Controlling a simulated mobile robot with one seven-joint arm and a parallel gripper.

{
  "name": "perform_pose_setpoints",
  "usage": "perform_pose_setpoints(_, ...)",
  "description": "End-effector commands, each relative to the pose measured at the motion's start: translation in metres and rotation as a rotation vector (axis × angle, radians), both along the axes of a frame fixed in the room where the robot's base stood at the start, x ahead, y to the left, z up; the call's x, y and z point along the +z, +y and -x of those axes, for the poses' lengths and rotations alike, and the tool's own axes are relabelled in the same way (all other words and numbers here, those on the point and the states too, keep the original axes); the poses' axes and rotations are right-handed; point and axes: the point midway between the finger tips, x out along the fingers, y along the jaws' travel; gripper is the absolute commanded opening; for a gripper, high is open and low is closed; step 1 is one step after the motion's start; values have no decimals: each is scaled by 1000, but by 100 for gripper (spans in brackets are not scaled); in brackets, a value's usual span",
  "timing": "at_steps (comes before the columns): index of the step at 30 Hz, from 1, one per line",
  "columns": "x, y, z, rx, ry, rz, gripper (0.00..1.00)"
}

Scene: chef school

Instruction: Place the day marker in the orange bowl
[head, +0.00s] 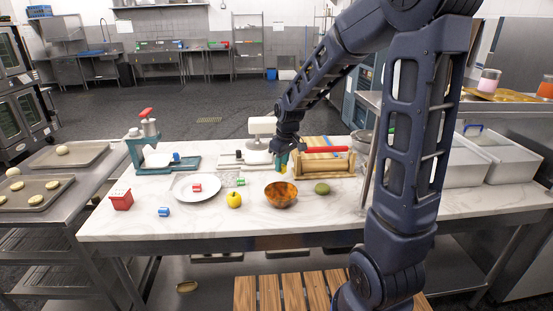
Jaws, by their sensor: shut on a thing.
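The orange bowl (281,203) stands on the white marble table, right of the middle. My gripper (282,167) is above and just behind the bowl, pointing down. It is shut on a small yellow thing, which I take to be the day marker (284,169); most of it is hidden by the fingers. The yellow thing is apart from the bowl, a little above its far rim. The inside of the bowl looks empty.
A yellow apple (234,200) sits left of the bowl and a green avocado-like fruit (322,188) right of it. A white plate (181,194) holds a small red piece. A wooden stand (322,170) is behind. A blue piece (164,212) lies front left.

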Motion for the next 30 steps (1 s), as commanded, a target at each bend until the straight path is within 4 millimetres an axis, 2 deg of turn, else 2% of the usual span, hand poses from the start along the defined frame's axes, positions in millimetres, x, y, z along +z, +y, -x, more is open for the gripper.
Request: perform_pose_setpoints(30,-94,0,0,1,2,1,1)
